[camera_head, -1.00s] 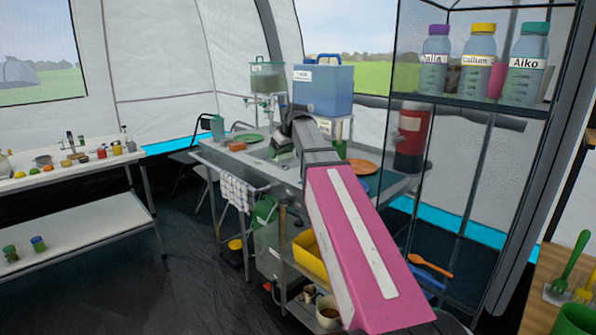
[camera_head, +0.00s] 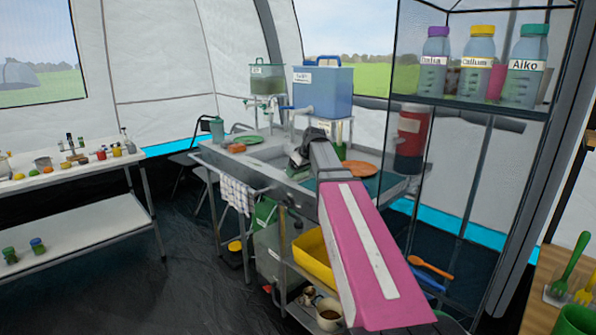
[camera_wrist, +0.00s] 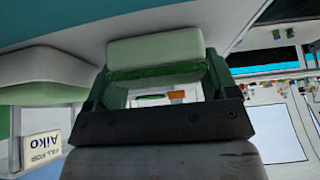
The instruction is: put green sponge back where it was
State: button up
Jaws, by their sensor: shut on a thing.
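In the wrist view my gripper (camera_wrist: 158,64) is shut on the green sponge (camera_wrist: 155,46). The sponge has a pale green body and a dark green scouring layer, and it lies across between the dark green fingers. In the head view my arm reaches over the metal sink table (camera_head: 275,182). The sponge's former place cannot be made out. A label reading "FILL FOR Aiko" (camera_wrist: 42,148) shows at the left of the wrist view.
A blue water container (camera_head: 323,90) and a greenish one (camera_head: 267,78) stand behind the sink. A green plate (camera_head: 248,139), an orange plate (camera_head: 361,169) and a grey-green cup (camera_head: 217,128) are on the table. A glass shelf (camera_head: 470,105) with labelled bottles stands close at right.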

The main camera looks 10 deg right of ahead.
jog(key=o, duration=0.8)
jog(key=shift+c, duration=0.2)
jog(key=v, duration=1.2)
